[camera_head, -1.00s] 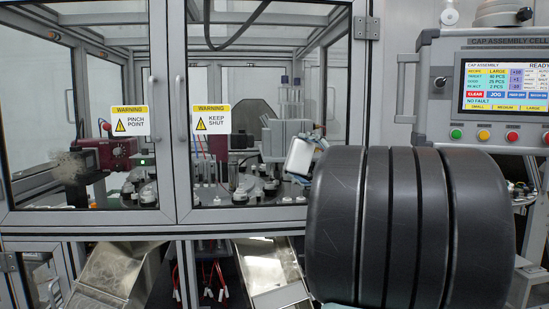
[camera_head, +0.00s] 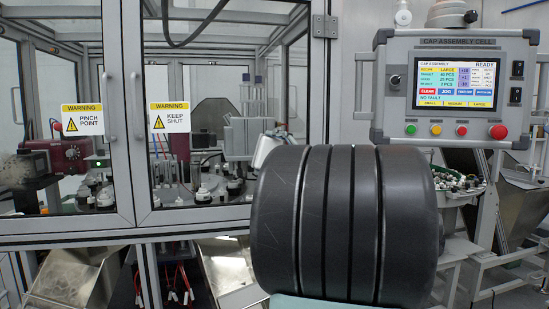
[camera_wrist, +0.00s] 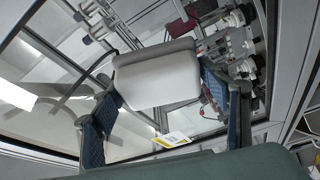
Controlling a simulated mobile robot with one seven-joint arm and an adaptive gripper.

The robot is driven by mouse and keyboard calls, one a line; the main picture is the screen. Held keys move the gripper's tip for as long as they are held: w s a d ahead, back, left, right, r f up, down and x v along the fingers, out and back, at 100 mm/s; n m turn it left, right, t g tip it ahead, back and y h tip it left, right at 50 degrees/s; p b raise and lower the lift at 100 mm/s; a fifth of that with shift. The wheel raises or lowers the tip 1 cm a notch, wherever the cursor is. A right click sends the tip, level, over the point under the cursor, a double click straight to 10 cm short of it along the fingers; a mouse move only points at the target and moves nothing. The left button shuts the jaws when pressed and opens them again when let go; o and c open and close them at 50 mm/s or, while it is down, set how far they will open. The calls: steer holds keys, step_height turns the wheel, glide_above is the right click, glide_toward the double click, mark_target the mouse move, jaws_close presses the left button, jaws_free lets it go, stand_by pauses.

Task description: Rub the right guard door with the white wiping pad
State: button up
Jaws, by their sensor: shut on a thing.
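The right guard door (camera_head: 200,214) is a glazed metal-framed door with a yellow and white "KEEP SHUT" sign (camera_head: 170,117). It looks closed. The white wiping pad (camera_wrist: 157,80) is a pale rounded block, held between the two dark fingers of my gripper (camera_wrist: 160,85) in the wrist view. In the head view only part of the pad (camera_head: 267,150) shows, in front of the right part of that door. I cannot tell whether the pad touches the glass.
The left guard door (camera_head: 70,226) carries a "PINCH POINT" sign, with a grey smudge (camera_head: 12,166) at the far left. A control panel (camera_head: 455,90) with a lit screen and buttons stands to the right. Metal chutes (camera_head: 75,278) lie below the doors.

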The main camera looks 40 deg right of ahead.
steer(key=shift+w+a+b, duration=0.4)
steer(key=shift+w+a, duration=0.25)
steer(key=shift+a, duration=0.65)
steer(key=shift+w+a+b, duration=0.45)
steer(key=shift+w+a, duration=0.15)
steer(key=shift+a, duration=0.75)
steer(key=shift+w+a+b, duration=0.4)
steer(key=shift+w+a, duration=0.25)
steer(key=shift+a, duration=0.65)
steer(key=shift+s, duration=0.1)
glide_toward(229, 152)
steer(key=shift+w+a+r+b, duration=0.15)
steer(key=shift+a+r+b, duration=0.05)
steer(key=shift+a, duration=0.3)
steer(key=shift+w+a+r+b, duration=0.15)
steer(key=shift+a+r, duration=0.1)
steer(key=shift+a, duration=0.3)
steer(key=shift+s, duration=0.1)
steer(key=s, duration=0.1)
steer(key=s+a, duration=0.1)
steer(key=shift+s+a, duration=0.25)
steer(key=shift+s, duration=0.05)
